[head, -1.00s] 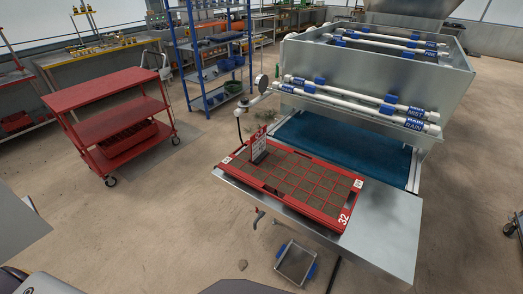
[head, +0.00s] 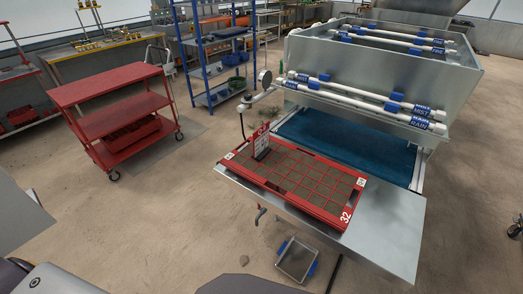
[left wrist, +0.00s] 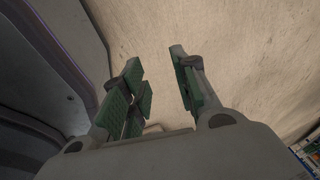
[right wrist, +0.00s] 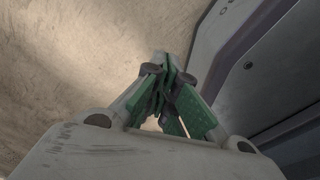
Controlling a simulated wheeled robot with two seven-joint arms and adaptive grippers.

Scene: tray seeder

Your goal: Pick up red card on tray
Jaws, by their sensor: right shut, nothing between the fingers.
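The red tray (head: 352,207) with a grid of brown cells lies on the metal table in the head view, marked 32 at its near right corner. The red card (head: 262,144), with a white and dark printed face, stands upright at the tray's far left part. My left gripper (left wrist: 155,78) is open and empty over bare floor in the left wrist view. My right gripper (right wrist: 165,62) is shut with nothing in it, also over floor in the right wrist view. Neither gripper shows in the head view, and neither wrist view shows the tray or card.
The metal table (head: 395,235) has bare surface right of the tray. A seeder machine (head: 400,100) with white pipes stands behind it. A red cart (head: 112,115) stands left. A small metal tray (head: 296,258) lies below the table.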

